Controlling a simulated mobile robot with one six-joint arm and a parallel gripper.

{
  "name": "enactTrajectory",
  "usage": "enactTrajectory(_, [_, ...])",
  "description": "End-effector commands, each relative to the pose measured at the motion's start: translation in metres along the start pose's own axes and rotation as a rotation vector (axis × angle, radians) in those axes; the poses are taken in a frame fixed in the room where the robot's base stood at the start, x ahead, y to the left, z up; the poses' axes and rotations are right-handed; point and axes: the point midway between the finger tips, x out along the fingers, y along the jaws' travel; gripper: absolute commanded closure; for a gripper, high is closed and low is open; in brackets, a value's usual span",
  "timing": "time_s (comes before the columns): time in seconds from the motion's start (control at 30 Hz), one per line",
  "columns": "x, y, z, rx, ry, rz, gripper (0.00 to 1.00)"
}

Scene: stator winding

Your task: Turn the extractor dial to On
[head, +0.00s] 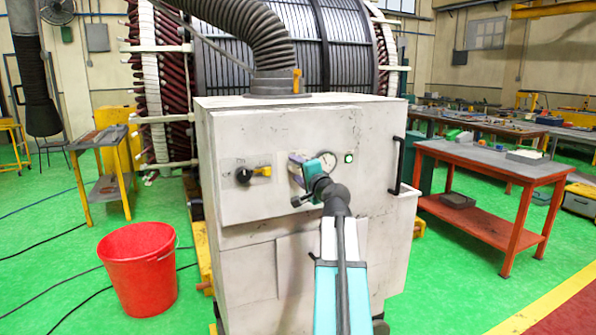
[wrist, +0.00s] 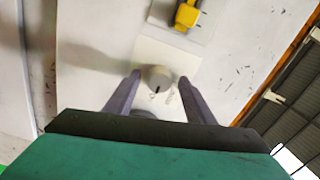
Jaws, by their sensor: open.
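The extractor dial is a small grey round knob (wrist: 159,74) with a dark mark, on a pale square plate in the wrist view. My gripper (wrist: 159,78) is open, with one finger on each side of the knob. I cannot tell whether either finger touches it. In the head view my gripper (head: 294,166) is at the front panel of the white cabinet (head: 225,130), and it hides most of the dial there. The dial's labels cannot be read.
A black switch with a yellow handle (head: 261,171) is left of my gripper; its yellow part (wrist: 187,15) also shows in the wrist view. A round gauge (head: 328,159) and a lit green lamp (head: 348,157) are to the right. A red bucket (head: 138,272) stands on the floor.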

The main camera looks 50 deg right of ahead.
Motion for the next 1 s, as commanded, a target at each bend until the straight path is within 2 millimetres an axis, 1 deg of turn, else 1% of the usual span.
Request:
enactTrajectory(0.17, [-0.007, 0.000, 0.000, -0.001, 0.000, 0.000, 0.51])
enactTrajectory(0.37, [-0.025, 0.001, 0.001, -0.001, 0.000, 0.000, 0.51])
enactTrajectory(1.0, [-0.102, 0.001, 0.001, -0.001, 0.002, -0.001, 0.51])
